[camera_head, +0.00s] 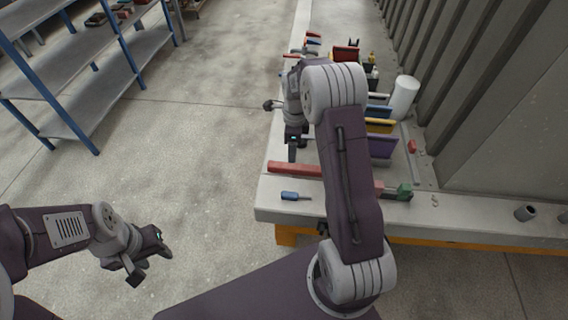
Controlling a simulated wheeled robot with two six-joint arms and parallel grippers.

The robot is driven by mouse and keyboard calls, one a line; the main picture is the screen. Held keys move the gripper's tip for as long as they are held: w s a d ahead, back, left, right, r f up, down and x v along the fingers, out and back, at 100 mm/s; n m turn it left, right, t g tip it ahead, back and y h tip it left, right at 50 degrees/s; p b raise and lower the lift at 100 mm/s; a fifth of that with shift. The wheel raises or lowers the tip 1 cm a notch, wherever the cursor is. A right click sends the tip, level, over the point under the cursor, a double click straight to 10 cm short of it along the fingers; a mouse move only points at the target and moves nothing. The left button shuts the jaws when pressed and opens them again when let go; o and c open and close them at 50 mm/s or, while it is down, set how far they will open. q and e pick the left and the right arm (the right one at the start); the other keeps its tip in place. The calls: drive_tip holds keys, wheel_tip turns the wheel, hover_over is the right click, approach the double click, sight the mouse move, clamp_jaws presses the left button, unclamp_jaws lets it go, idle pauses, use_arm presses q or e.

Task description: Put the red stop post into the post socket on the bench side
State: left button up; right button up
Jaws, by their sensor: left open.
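A long red bar (295,168) lies along the near part of the bench, partly hidden behind my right arm. A green block (403,191) sits at its right end. A small red block (412,146) lies farther right; I cannot tell which red piece is the stop post. A short grey tube (525,212), which looks like a socket, stands at the bench's right side, apart from both. My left gripper (152,267) is open and empty over the floor, left of the bench. My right gripper (293,147) hangs over the bench just beyond the red bar; its jaws are unclear.
A blue-handled tool (292,196) lies near the bench's front edge. Purple (381,147), yellow (380,126) and other coloured pieces stand behind my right arm. A white cylinder (403,98) stands by the ribbed wall. A blue shelf (75,75) is far left. The floor between is clear.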

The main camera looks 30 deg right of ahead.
sight(299, 166)
drive_tip(key=shift+s+d+f, duration=0.25)
drive_tip(key=shift+s+d, duration=0.25)
drive_tip(key=shift+d, duration=0.15)
drive_tip(key=shift+s+d+f, duration=0.25)
drive_tip(key=shift+s+d, duration=0.25)
drive_tip(key=shift+d, duration=0.1)
drive_tip(key=shift+w+a+f+p, duration=0.1)
drive_tip(key=shift+a+f+p, duration=0.1)
drive_tip(key=shift+f, duration=0.4)
drive_tip(key=shift+w+a+f+p, duration=0.1)
drive_tip(key=shift+a+f, duration=0.1)
drive_tip(key=shift+f, duration=0.4)
drive_tip(key=shift+w+a+f, duration=0.1)
drive_tip(key=shift+w+f, duration=0.1)
drive_tip(key=shift+f, duration=0.15)
drive_tip(key=f, duration=0.5)
drive_tip(key=shift+s+p, duration=0.4)
drive_tip(key=shift+w+f, duration=0.1)
drive_tip(key=shift+w, duration=0.05)
use_arm(q)
drive_tip(key=shift+s+d+r, duration=0.3)
drive_tip(key=shift+d+r, duration=0.05)
drive_tip(key=shift+r, duration=0.15)
drive_tip(key=shift+s+d+r, duration=0.25)
drive_tip(key=shift+d+r, duration=0.05)
drive_tip(key=shift+r, duration=0.2)
use_arm(e)
clamp_jaws()
